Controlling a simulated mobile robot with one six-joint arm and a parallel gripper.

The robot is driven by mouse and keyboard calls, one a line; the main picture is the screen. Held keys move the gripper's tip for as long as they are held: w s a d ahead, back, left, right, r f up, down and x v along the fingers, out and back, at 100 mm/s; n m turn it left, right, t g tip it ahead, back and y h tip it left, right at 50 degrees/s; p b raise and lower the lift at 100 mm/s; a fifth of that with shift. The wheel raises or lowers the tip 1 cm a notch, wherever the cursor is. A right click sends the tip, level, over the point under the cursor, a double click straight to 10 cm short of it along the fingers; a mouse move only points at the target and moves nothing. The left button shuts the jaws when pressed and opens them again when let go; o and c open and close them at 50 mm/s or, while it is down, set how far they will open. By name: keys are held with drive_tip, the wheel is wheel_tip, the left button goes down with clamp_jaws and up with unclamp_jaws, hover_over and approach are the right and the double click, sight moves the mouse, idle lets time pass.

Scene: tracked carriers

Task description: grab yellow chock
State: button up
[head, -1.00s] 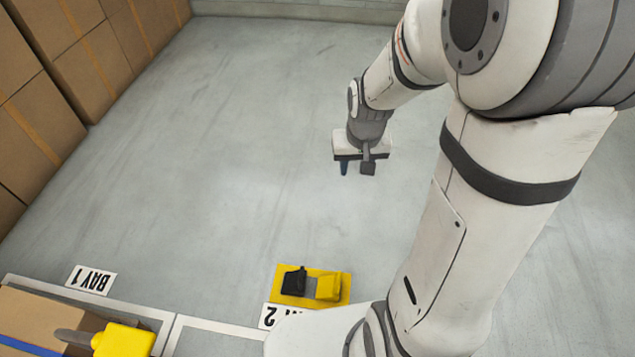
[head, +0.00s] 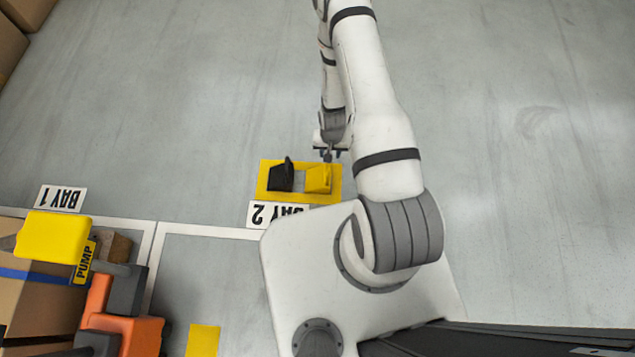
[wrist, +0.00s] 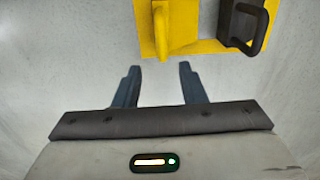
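The yellow chock (head: 318,179) sits on the right part of a yellow mat (head: 292,195) on the floor, beside a black chock (head: 281,176). In the wrist view the yellow chock (wrist: 176,32) is at the top, with the black chock (wrist: 243,22) to its right. My gripper (head: 329,155) is just behind the yellow chock in the head view. In the wrist view my gripper (wrist: 157,70) has its two fingers spread apart with bare floor between them. The fingertips point toward the yellow chock and are short of it. The handle of the black chock stands upright.
A BAY 2 label (head: 277,213) lies at the mat's near edge, and a BAY 1 label (head: 61,198) lies at left. The floor behind the mat is clear.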

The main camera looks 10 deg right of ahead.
sight(328, 166)
drive_tip(key=f, duration=0.3)
drive_tip(key=f+b, duration=0.1)
drive_tip(key=shift+s+f, duration=0.35)
drive_tip(key=shift+s, duration=0.05)
drive_tip(key=f, duration=0.1)
drive_tip(key=f+b, duration=0.1)
drive_tip(key=f, duration=0.1)
drive_tip(key=f+b, duration=0.1)
drive_tip(key=f, duration=0.1)
drive_tip(key=shift+w+a+f, duration=0.15)
drive_tip(key=shift+w+a, duration=0.1)
drive_tip(key=shift+a, duration=0.05)
clamp_jaws()
idle(0.7)
